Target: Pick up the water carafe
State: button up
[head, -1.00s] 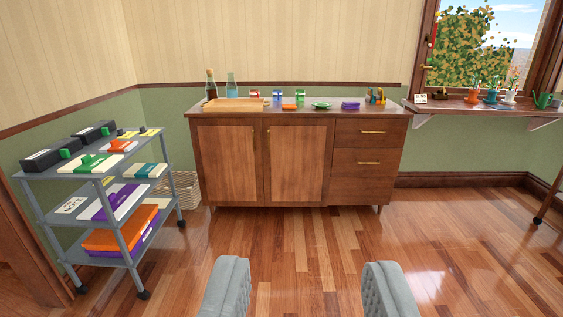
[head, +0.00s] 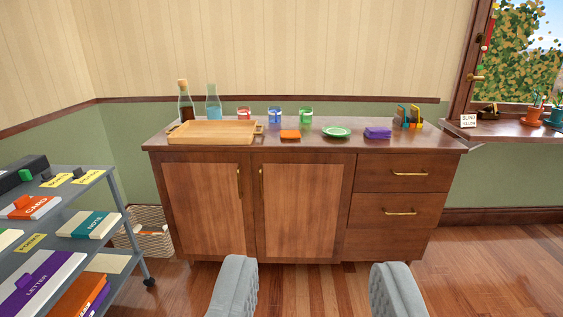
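The water carafe (head: 213,104) is a clear bottle with blue water in its lower part. It stands upright at the back left of the wooden sideboard (head: 300,143), behind a wooden tray (head: 211,132). A dark bottle with a cork stopper (head: 185,103) stands just to its left. My gripper (head: 310,287) shows as two grey padded fingers at the bottom of the view, wide apart with only floor and cabinet front seen between them. It is open, empty and well short of the sideboard. The tray's far edge may hide the carafe's base.
The floor ahead is clear.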

aim_at(213, 104)
jog(key=i, duration=1.05)
jog(key=i+z, duration=0.1)
jog(key=i, duration=0.95)
jog(key=i+j, duration=0.2)
jog(key=i, duration=0.9)
